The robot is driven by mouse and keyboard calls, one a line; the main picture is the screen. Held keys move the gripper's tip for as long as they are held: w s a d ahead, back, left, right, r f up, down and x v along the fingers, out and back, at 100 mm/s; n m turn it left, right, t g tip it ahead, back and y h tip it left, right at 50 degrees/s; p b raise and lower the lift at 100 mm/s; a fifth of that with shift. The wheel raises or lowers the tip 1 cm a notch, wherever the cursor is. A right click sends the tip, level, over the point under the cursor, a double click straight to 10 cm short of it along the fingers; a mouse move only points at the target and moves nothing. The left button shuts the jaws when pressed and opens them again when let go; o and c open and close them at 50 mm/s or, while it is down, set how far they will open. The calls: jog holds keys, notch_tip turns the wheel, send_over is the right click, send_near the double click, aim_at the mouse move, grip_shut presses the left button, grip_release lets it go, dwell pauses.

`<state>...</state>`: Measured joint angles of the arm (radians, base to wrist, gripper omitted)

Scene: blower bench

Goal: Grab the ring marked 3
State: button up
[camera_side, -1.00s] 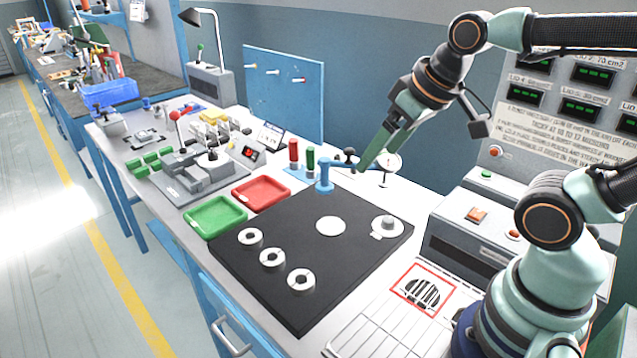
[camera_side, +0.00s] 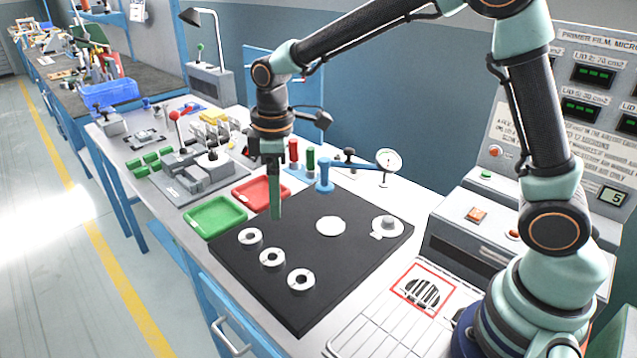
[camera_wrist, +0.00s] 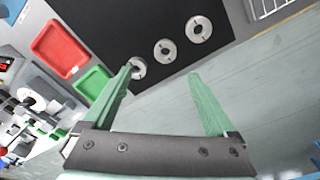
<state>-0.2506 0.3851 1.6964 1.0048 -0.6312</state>
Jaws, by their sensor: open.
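Three white rings lie in a slanting row on the black mat (camera_side: 335,260): a back-left ring (camera_side: 250,237), a middle ring (camera_side: 272,258) and a front ring (camera_side: 301,280). Their markings are too small to read, so I cannot tell which is 3. My gripper (camera_side: 275,214) points down above the mat, behind the rings, and looks empty. In the wrist view its two green fingers are spread. There one end ring (camera_wrist: 139,70) sits beside the left fingertip, with the middle ring (camera_wrist: 165,52) and the other end ring (camera_wrist: 199,29) beyond the fingertips.
A green tray (camera_side: 192,230) and a red tray (camera_side: 240,188) stand left of the mat. A blue post (camera_side: 325,178) and a dial gauge (camera_side: 389,160) stand behind it. A white disc (camera_side: 331,217) and a round white part (camera_side: 388,223) lie on the mat's right half.

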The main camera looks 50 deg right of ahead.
aim_at(272, 253)
jog(key=shift+n+g, duration=0.3)
jog(key=shift+n, duration=0.3)
jog(key=f, duration=0.5)
jog(key=a+f, duration=0.1)
jog(key=f, duration=0.4)
jog(key=a+f, duration=0.1)
jog(key=f, duration=0.4)
jog(key=shift+w+f, duration=0.1)
jog(key=shift+w, duration=0.2)
jog(key=shift+d, duration=0.1)
grip_shut()
